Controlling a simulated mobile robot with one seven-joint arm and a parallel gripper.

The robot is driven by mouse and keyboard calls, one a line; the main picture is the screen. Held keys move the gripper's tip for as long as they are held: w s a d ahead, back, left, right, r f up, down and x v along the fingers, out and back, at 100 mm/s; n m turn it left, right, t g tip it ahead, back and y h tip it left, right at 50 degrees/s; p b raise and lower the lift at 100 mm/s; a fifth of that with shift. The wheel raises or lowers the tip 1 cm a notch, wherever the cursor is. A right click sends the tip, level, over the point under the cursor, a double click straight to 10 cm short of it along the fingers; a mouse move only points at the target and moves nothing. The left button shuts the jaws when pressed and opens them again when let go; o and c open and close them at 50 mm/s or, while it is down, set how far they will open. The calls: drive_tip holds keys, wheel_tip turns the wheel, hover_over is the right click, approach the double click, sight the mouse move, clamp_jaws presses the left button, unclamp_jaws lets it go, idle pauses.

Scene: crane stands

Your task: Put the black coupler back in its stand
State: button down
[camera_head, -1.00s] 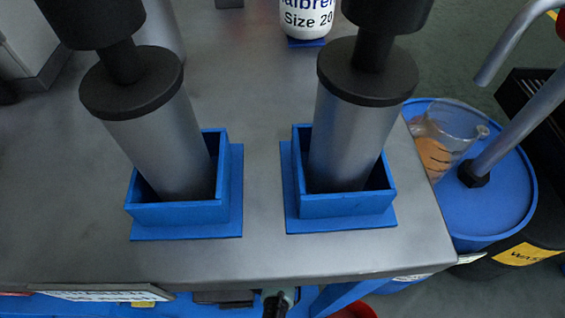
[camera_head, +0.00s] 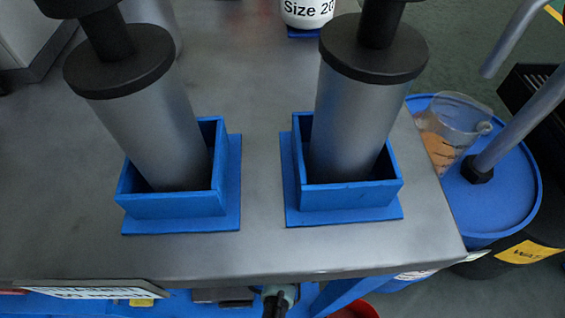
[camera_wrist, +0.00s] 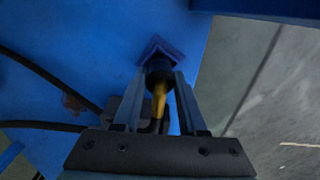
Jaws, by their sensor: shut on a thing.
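In the wrist view, my gripper (camera_wrist: 164,78) is shut on the black coupler (camera_wrist: 159,68), a dark round piece with a yellow, brass-like part (camera_wrist: 160,97) between the fingers. A dark blue angular stand (camera_wrist: 157,47) on a blue panel is just beyond the coupler's far end. I cannot tell whether the coupler sits in the stand or only in front of it. In the head view, a dark and grey-green piece (camera_head: 280,296) shows below the table's front edge; I cannot tell what it is.
On the grey table (camera_head: 262,215), two metal cylinders with black tops stand tilted in blue square holders (camera_head: 172,205) (camera_head: 350,197). A blue drum (camera_head: 495,200) with a clear jug (camera_head: 447,130) stands right. Black cables (camera_wrist: 45,75) run left in the wrist view.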

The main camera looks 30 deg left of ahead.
drive_tip(key=shift+f+b, duration=0.5)
drive_tip(key=shift+f, duration=0.3)
drive_tip(key=shift+c, duration=1.9)
unclamp_jaws()
drive_tip(key=shift+r, duration=0.1)
wheel_tip(320, 180, up, 5)
drive_tip(key=p, duration=0.5)
drive_tip(key=shift+p, duration=0.3)
wheel_tip(320, 180, up, 13)
drive_tip(key=p, duration=0.8)
